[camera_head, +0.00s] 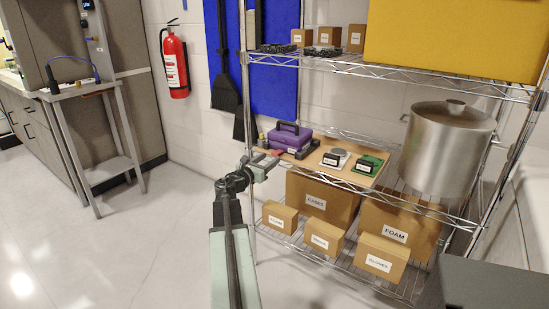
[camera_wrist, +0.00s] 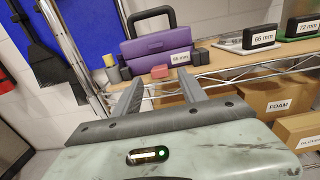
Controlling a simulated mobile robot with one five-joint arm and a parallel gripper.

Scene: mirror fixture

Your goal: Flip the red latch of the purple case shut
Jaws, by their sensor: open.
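The purple case (camera_wrist: 160,47) with its dark carrying handle (camera_wrist: 150,18) stands on the wooden shelf board, lid down. It also shows in the head view (camera_head: 288,138). A small red piece (camera_wrist: 159,71), which looks like the latch, sticks out low at the case's front, towards me. Whether it touches the board is hard to tell. My gripper (camera_wrist: 160,82) is open and empty, its two fingers pointing at the case. The red piece appears between and just beyond the fingertips. In the head view my gripper (camera_head: 269,160) is at the board's left front edge.
Grey and yellowish small blocks (camera_wrist: 112,70) stand left of the case. Labelled black blocks (camera_wrist: 259,36) stand to its right on the board (camera_wrist: 225,66). The wire shelf's chrome post (camera_wrist: 72,50) rises at left. Cardboard boxes (camera_head: 322,198) fill the shelf below.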

